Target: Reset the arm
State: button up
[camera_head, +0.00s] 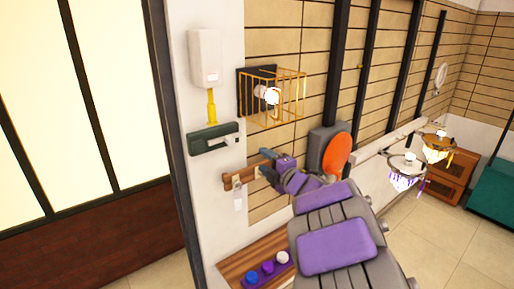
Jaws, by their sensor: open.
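My gripper (266,164) is at the end of my purple and grey arm, in the middle of the head view. Its fingers are parted and point left, toward the wall. They overlap the right part of a small wooden wall bar (235,178) in the picture. I cannot tell whether they touch it. I see nothing held between the fingers. My own grey and purple body fills the lower middle and hides part of the floor and wall.
A caged lamp (288,97) juts from the wall above my gripper. A white box (205,57) and green wall unit (212,139) are left. An orange disc (336,155) is right. A wooden shelf (237,267) is below. Open floor (450,235) and chandeliers (407,168) lie right.

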jog(key=s+d+f+m+h+b, duration=0.1)
jog(key=s+d+m+h+b, duration=0.1)
jog(key=d+m+h, duration=0.3)
jog(key=s+d+f+m+h+b, duration=0.2)
jog(key=d+m+h, duration=0.2)
jog(key=d, duration=0.3)
jog(key=s+d+f+m+g+h+b, duration=0.2)
jog(key=s+d+f+m+g, duration=0.15)
jog(key=s, duration=0.25)
jog(key=s+d+f+m+g+h+b, duration=0.1)
jog(key=s+d+f+m+g+h, duration=0.15)
jog(key=s+f+m, duration=0.35)
jog(key=s+a+f+m+g+y+b, duration=0.1)
jog(key=s+a+f+g+b, duration=0.1)
jog(key=s, duration=1)
jog(key=s+a+f+m+g+y+b, duration=0.2)
jog(key=s+a+f+g, duration=0.3)
jog(key=s, duration=0.7)
jog(key=s+a+f+m+g+y+b, duration=0.1)
jog(key=s+a+f+m+g+b, duration=0.1)
jog(key=s+f, duration=0.5)
jog(key=s+a+g, duration=0.1)
jog(key=s+g, duration=0.1)
jog(key=s, duration=0.3)
jog(key=shift+s+a+f, duration=0.15)
jog(key=shift+s, duration=0.15)
jog(key=shift+m, duration=0.25)
